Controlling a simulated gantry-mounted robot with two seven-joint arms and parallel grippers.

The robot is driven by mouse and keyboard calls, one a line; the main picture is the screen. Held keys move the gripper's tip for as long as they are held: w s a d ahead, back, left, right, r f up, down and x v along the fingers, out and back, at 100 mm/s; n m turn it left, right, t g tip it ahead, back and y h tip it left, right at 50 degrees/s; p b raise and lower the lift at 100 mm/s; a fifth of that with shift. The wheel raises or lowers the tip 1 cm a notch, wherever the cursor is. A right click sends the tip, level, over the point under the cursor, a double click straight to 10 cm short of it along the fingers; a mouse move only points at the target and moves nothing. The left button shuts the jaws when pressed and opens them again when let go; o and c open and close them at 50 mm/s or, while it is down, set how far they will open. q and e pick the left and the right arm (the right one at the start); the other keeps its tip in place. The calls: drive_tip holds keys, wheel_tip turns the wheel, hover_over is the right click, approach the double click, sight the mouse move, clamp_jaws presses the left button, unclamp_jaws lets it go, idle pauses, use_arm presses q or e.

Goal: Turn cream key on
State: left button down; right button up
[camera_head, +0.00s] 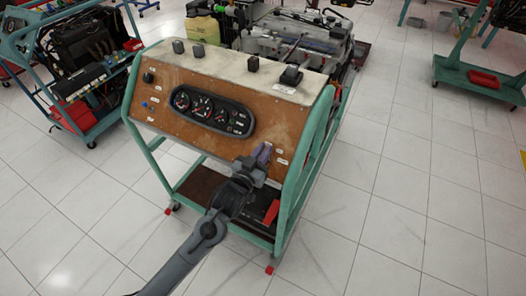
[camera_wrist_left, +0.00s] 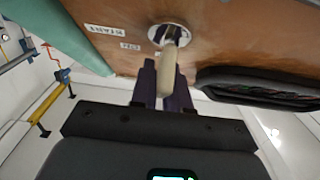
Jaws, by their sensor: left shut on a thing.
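The cream key (camera_wrist_left: 167,72) sticks out of a round metal lock (camera_wrist_left: 157,34) in the brown panel, in the left wrist view. My left gripper (camera_head: 262,154) is at the lower right of the panel (camera_head: 170,88) in the head view, where it hides the key. In the left wrist view its two dark purple fingers (camera_wrist_left: 165,84) stand on either side of the key and are shut on it. A white label (camera_wrist_left: 103,30) with letters is beside the lock. My right gripper is not in view.
A gauge cluster (camera_head: 212,112) is left of my gripper on the panel; its dark housing (camera_wrist_left: 260,85) is close to the fingers in the wrist view. A green frame (camera_head: 305,150) carries the panel. Open tiled floor (camera_head: 400,215) lies to the right.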

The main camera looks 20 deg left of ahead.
use_arm(q)
drive_tip(key=shift+d+r+m+h+p, duration=0.15)
drive_tip(key=shift+m+h+p, duration=0.55)
drive_tip(key=shift+m+p, duration=0.35)
drive_tip(key=m+h+p, duration=0.1)
drive_tip(key=m+g+h+p, duration=0.1)
drive_tip(key=m, duration=0.1)
drive_tip(key=shift+s+d, duration=0.1)
drive_tip(key=shift+d, duration=0.1)
drive_tip(key=m+g+h, duration=0.1)
drive_tip(key=m, duration=0.1)
drive_tip(key=m+h+p, duration=0.1)
drive_tip(key=shift+s+d+m+g+p, duration=0.1)
drive_tip(key=shift+d+m+g+p, duration=0.2)
drive_tip(key=shift+m+g, duration=0.1)
drive_tip(key=shift+s+d+f+m+g+h+p, duration=0.15)
drive_tip(key=shift+f+m+g+h+p, duration=0.2)
drive_tip(key=shift+m+g+h, duration=0.35)
drive_tip(key=shift+m, duration=0.25)
drive_tip(key=c, duration=1.2)
unclamp_jaws()
